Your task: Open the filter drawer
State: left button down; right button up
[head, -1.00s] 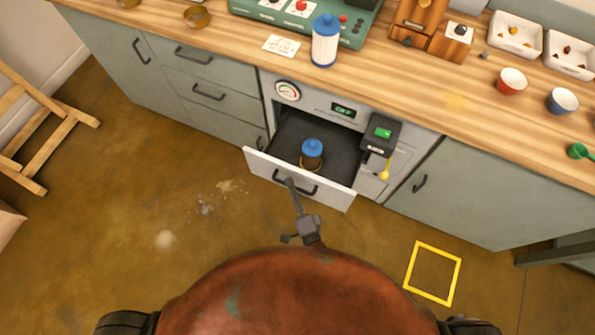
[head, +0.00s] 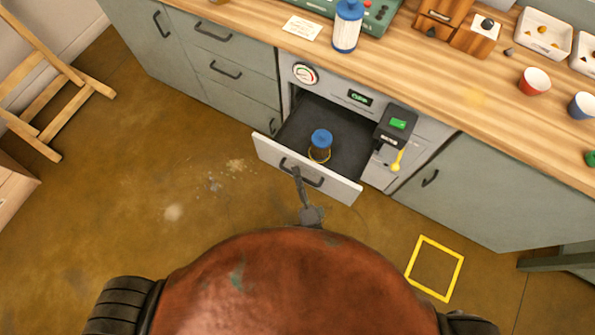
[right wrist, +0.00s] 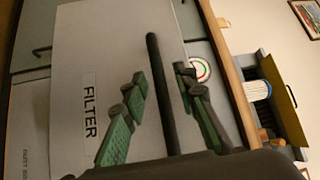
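The filter drawer (head: 268,152) stands pulled out from the grey cabinet, its dark inside showing. In the right wrist view its pale front (right wrist: 75,65) carries a FILTER label (right wrist: 90,105). A blue-topped filter (head: 321,140) stands upright inside. My right gripper (head: 297,175) is at the drawer's dark handle (head: 315,183). In the right wrist view the green-padded fingers of my right gripper (right wrist: 160,82) lie on either side of the handle bar (right wrist: 155,50). They are spread, with visible gaps to the bar. My left gripper is not in view.
A wooden counter (head: 400,75) runs above the drawer, with a blue-capped canister (head: 347,25) and cups on it. A yellow square (head: 435,268) marks open floor. A wooden rack (head: 40,85) stands left.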

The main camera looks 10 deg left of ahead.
jog(key=shift+s, duration=0.1)
jog(key=v, duration=0.7)
jog(key=shift+s, duration=0.15)
jog(key=shift+d, duration=0.1)
dwell(0.4)
